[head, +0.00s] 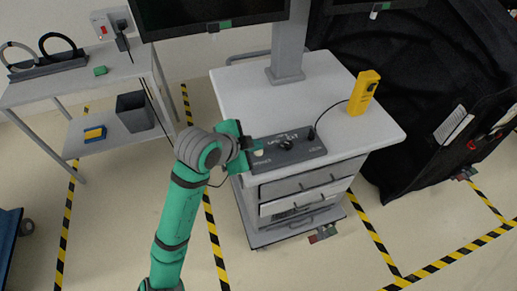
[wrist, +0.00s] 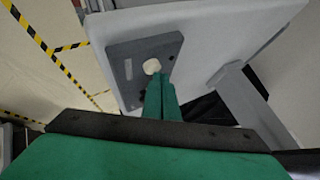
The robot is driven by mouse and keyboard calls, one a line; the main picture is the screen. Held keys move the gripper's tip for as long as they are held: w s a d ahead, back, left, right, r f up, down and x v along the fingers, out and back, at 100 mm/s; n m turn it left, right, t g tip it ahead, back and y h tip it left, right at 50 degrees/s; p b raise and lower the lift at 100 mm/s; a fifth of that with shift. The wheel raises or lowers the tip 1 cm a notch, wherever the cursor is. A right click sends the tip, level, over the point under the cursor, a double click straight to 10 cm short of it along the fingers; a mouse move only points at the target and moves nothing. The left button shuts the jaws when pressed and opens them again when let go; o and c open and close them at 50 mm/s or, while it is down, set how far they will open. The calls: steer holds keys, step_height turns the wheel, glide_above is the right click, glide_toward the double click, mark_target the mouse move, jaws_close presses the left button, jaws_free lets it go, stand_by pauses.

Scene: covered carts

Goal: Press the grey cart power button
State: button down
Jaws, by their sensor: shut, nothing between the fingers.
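The grey cart (head: 232,97) stands in the middle of the head view. A dark grey control panel (head: 300,152) lies on its top at the near edge, and also shows in the wrist view (wrist: 122,68). A pale round button (head: 258,152) is at the panel's left end; it is clear in the wrist view (wrist: 152,67). My gripper (head: 252,146) is shut and empty at that end of the panel. In the wrist view its green fingertips (wrist: 160,79) appear right beside the button, partly overlapping its lower edge. I cannot tell whether they touch it.
A black knob (head: 286,145) and a small black stick (head: 311,133) stand on the panel. A yellow device (head: 363,93) stands at the cart's right, with a cable. A monitor post (head: 288,45) rises behind. A side table (head: 75,88) is at left, a black-covered cart (head: 420,100) at right.

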mark_target(256, 155)
steer(key=shift+f, duration=0.35)
steer(key=shift+r, duration=0.45)
step_height(256, 155, up, 6)
stand_by(1.0)
